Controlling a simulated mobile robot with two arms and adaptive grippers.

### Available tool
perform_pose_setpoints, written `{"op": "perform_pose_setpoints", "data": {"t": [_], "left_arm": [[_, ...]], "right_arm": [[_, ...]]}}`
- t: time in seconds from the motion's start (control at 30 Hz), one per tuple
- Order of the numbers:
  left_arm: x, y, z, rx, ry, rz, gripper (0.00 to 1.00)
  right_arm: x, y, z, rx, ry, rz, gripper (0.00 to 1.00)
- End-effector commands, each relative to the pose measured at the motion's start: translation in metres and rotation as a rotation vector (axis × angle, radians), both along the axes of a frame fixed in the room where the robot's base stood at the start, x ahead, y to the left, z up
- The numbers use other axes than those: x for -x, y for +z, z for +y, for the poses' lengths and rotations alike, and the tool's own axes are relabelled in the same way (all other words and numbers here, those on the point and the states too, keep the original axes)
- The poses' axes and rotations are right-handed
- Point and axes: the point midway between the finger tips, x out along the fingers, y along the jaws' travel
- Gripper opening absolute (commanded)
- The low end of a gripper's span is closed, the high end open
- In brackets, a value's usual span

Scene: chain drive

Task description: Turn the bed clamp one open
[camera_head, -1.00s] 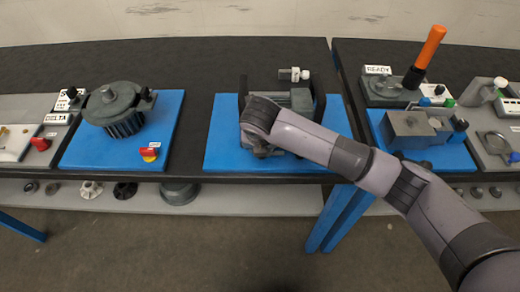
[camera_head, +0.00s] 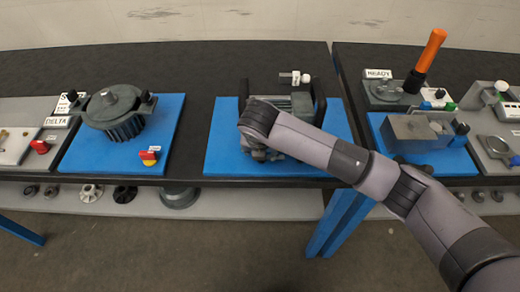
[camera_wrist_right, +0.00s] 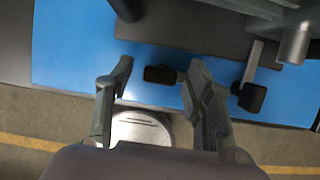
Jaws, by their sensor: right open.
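Two clamp handles show in the right wrist view at the edge of the middle blue base. One black knob (camera_wrist_right: 160,74) lies between my right gripper's (camera_wrist_right: 159,66) fingertips, nearer the right one. The other is a metal lever with a black end (camera_wrist_right: 252,97), to the right of the fingers. I cannot tell which is bed clamp one. My right gripper is open, and no firm hold on the knob shows. In the head view my right arm covers the clamps and most of the grey machine (camera_head: 298,101). My left gripper is not in view.
The middle blue base (camera_head: 225,145) lies near the bench's front edge. A grey motor-like unit (camera_head: 118,112) stands on the left base, with a red switch (camera_head: 149,155). At right are a grey block (camera_head: 415,130) and an orange-handled tool (camera_head: 430,52). Bare dark bench lies between the left and middle bases.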

Motion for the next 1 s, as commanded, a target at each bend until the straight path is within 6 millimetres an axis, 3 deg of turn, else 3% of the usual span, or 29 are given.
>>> {"op": "perform_pose_setpoints", "data": {"t": [0.33, 0.8, 1.0], "left_arm": [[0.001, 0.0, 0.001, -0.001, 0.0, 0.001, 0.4], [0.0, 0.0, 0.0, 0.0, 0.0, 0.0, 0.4], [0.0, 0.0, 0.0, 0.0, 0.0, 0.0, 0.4]], "right_arm": [[0.003, 0.009, 0.0, -0.001, 0.0, -0.001, 0.48], [0.038, 0.093, 0.001, -0.001, 0.003, -0.003, 0.48], [0.045, 0.109, 0.001, 0.0, 0.001, 0.0, 0.48]]}}
